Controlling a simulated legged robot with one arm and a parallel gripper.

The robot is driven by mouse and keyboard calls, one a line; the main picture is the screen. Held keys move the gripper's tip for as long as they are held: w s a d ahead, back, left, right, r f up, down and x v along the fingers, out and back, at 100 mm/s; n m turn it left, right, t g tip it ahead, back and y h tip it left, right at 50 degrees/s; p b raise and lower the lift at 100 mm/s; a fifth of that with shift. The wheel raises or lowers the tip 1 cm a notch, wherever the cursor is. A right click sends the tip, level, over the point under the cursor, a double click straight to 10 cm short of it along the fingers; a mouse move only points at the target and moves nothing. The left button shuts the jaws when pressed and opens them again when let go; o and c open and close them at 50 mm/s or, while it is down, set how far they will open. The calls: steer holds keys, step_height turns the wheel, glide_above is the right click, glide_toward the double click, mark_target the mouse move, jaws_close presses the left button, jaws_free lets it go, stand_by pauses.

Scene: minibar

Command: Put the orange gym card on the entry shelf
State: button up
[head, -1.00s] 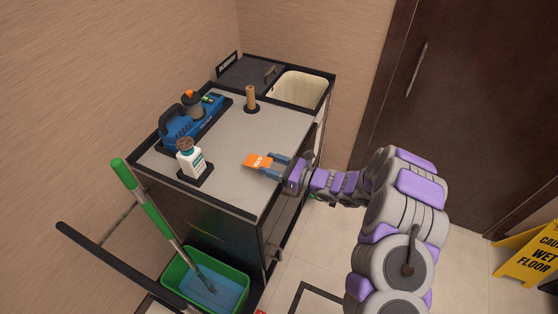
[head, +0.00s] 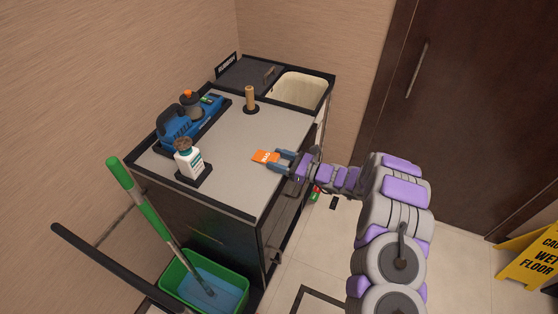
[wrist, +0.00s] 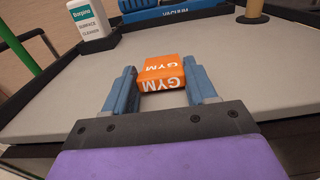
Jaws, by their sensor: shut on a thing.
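The orange gym card (head: 265,157) is at the right side of the grey top of a cleaning cart (head: 232,182). My gripper (head: 281,158) reaches in from the right and is shut on the card. In the wrist view the card (wrist: 162,73), with white GYM lettering, sits between the two blue fingers of my gripper (wrist: 161,88). It is on or just above the cart top; I cannot tell which. I cannot make out an entry shelf in either view.
A white cleaner bottle (head: 188,160), a blue vacuum (head: 178,127) and an upright wooden handle (head: 250,96) stand on the cart. A green mop bucket (head: 203,283) is in front. A yellow wet-floor sign (head: 529,260) stands at the right, near a dark door (head: 455,110).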

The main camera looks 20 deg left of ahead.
steer(key=shift+f, duration=0.15)
steer(key=o, duration=1)
steer(key=d+p, duration=0.1)
steer(key=d, duration=0.4)
steer(key=s+d+p, duration=0.1)
steer(key=d, duration=0.5)
steer(key=s+d+p, duration=0.1)
steer(key=d, duration=0.5)
steer(key=shift+d+r+p, duration=0.25)
steer(key=shift+p, duration=0.05)
